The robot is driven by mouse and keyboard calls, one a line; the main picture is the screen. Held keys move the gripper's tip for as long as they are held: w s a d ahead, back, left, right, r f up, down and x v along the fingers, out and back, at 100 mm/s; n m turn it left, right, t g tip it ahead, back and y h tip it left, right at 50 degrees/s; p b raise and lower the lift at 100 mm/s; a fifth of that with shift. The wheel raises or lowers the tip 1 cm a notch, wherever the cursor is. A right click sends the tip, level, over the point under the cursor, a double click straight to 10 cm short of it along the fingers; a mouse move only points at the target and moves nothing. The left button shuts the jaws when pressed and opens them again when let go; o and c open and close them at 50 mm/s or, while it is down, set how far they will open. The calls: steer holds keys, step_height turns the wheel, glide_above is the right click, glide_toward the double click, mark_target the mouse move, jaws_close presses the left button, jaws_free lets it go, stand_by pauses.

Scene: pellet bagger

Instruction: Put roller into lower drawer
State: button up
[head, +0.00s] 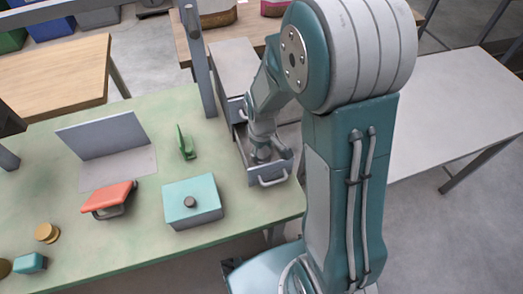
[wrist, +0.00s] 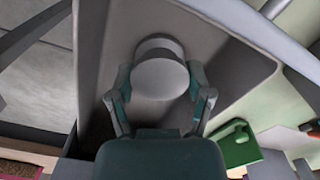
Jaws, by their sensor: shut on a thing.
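The grey roller (wrist: 160,75) is a short cylinder between my gripper's two fingers in the wrist view. My gripper (wrist: 160,90) is shut on it. In the head view my gripper (head: 264,152) points down into the pulled-out lower drawer (head: 268,179) of the grey cabinet (head: 234,62). The roller cannot be made out clearly there. The drawer's grey floor and walls surround the roller in the wrist view (wrist: 225,50). I cannot tell whether the roller touches the floor.
On the green table (head: 120,245) stand a teal box with a knob (head: 192,202), a green piece (head: 186,142), a red-topped piece (head: 110,198) and a grey angled plate (head: 105,138). A grey post (head: 198,60) rises beside the cabinet. A pale table (head: 450,115) is at right.

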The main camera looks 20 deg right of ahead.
mark_target(262, 151)
steer(key=o, duration=1.2)
steer(key=shift+o, duration=0.2)
step_height(262, 151, up, 12)
steer(key=s+r+m+t, duration=0.5)
steer(key=s+r, duration=0.7)
steer(key=s, duration=0.2)
steer(key=shift+s+t, duration=0.3)
steer(key=shift+s, duration=0.05)
steer(key=shift+d, duration=0.1)
